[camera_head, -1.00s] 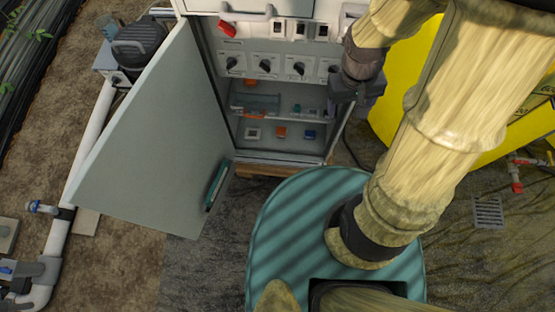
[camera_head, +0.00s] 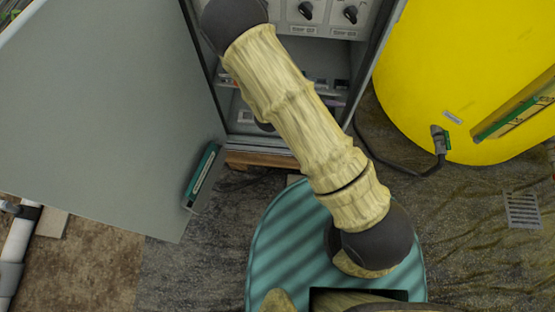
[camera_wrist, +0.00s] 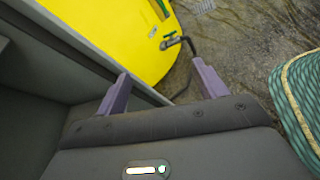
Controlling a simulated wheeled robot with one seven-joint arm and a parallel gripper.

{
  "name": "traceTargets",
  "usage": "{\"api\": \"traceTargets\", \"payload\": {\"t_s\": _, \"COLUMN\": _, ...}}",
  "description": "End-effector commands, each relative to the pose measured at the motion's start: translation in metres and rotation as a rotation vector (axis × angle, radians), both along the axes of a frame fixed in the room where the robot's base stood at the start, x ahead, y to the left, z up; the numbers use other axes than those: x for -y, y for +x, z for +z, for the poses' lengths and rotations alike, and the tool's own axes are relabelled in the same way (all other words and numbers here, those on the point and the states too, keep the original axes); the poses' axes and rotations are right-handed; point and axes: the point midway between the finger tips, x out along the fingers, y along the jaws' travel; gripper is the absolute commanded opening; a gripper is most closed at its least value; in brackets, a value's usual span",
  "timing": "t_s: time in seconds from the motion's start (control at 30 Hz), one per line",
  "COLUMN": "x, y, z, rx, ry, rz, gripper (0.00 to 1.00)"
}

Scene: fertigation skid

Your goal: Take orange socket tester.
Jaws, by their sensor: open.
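I cannot make out an orange socket tester in either current view. The open grey cabinet (camera_head: 233,158) stands ahead of me, and my arm covers much of its shelves in the head view. The fingers point toward the cabinet's side edge and the floor by the yellow tank. In the head view the gripper is mostly hidden behind my arm.
The cabinet door (camera_head: 95,110) hangs open at left, with a teal item (camera_head: 203,172) in its lower pocket. A yellow tank (camera_head: 450,70) with a valve (camera_head: 439,140) and hose stands at right; it also shows in the wrist view (camera_wrist: 120,35). A floor drain (camera_head: 522,210) lies at right.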

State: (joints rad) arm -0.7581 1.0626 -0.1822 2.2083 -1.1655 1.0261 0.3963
Motion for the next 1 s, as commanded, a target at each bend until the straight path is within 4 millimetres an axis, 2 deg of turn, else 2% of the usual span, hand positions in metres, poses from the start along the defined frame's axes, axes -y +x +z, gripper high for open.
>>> {"api": "traceTargets", "payload": {"t_s": 0.03, "x": -0.007, "y": 0.006, "z": -0.036, "rx": -0.008, "ry": -0.053, "rz": 0.079, "gripper": 0.71}}
{"api": "traceTargets", "payload": {"t_s": 0.17, "x": -0.026, "y": 0.024, "z": -0.086, "rx": -0.009, "ry": -0.172, "rz": 0.278, "gripper": 0.71}}
{"api": "traceTargets", "payload": {"t_s": 0.4, "x": -0.076, "y": 0.046, "z": -0.186, "rx": 0.009, "ry": -0.356, "rz": 0.672, "gripper": 0.71}}
{"api": "traceTargets", "payload": {"t_s": 0.57, "x": -0.117, "y": 0.049, "z": -0.259, "rx": 0.029, "ry": -0.448, "rz": 0.953, "gripper": 0.71}}
{"api": "traceTargets", "payload": {"t_s": 0.7, "x": -0.149, "y": 0.044, "z": -0.317, "rx": 0.044, "ry": -0.500, "rz": 1.179, "gripper": 0.71}}
{"api": "traceTargets", "payload": {"t_s": 0.83, "x": -0.166, "y": 0.037, "z": -0.345, "rx": 0.054, "ry": -0.521, "rz": 1.307, "gripper": 0.71}}
{"api": "traceTargets", "payload": {"t_s": 1.0, "x": -0.171, "y": 0.035, "z": -0.349, "rx": 0.057, "ry": -0.524, "rz": 1.344, "gripper": 0.71}}
